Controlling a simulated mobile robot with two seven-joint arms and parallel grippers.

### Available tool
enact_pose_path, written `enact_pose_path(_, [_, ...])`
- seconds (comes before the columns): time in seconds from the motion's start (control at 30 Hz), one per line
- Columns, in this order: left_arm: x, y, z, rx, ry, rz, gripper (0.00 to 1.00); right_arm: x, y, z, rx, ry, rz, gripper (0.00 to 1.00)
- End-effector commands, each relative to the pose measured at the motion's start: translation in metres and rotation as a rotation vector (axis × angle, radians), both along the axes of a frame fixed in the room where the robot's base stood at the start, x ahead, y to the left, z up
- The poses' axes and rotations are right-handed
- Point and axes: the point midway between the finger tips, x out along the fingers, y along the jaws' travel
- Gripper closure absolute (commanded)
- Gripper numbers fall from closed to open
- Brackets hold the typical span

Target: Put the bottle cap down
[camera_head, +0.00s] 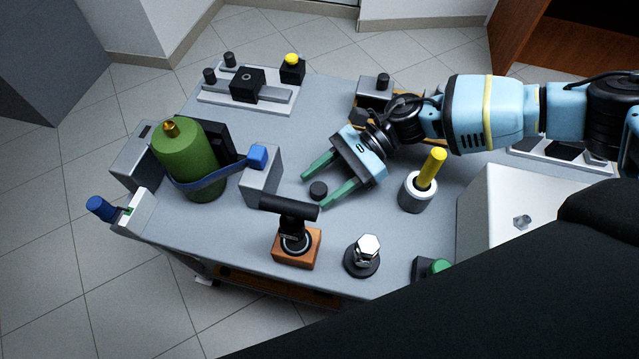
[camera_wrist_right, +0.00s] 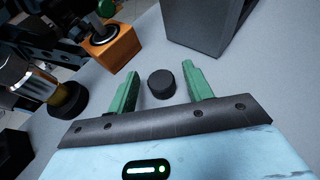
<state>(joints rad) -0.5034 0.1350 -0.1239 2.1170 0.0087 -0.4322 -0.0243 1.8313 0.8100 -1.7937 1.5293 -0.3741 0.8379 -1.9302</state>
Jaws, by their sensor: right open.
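The bottle cap, a small round black piece (camera_head: 318,190), lies on the grey table top (camera_head: 345,225). My right gripper (camera_head: 315,191) is open, with its two green fingers on either side of the cap. In the right wrist view the cap (camera_wrist_right: 161,84) sits between the fingertips (camera_wrist_right: 160,72), with a clear gap to each finger, and looks to be resting on the table. My left gripper is not in view.
A grey block (camera_head: 261,177) stands left of the fingers, by a strapped green cylinder (camera_head: 186,160). A black-handled tool on an orange block (camera_head: 297,248) stands close in front.

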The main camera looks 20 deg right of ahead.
Motion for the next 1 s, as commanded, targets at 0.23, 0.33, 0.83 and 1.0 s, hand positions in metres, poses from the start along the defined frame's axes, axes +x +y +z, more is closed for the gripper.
enact_pose_path(0.23, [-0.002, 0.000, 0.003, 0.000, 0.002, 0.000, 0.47, 0.009, -0.048, 0.019, -0.002, 0.000, -0.006, 0.49])
enact_pose_path(0.33, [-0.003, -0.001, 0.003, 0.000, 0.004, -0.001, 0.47, 0.013, -0.065, 0.026, -0.003, 0.000, -0.006, 0.49])
enact_pose_path(0.83, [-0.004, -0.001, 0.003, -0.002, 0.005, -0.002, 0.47, 0.019, -0.099, 0.041, -0.002, 0.001, -0.002, 0.49])
enact_pose_path(1.0, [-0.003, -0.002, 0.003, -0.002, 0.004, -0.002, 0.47, 0.019, -0.099, 0.041, -0.002, 0.001, -0.002, 0.49])
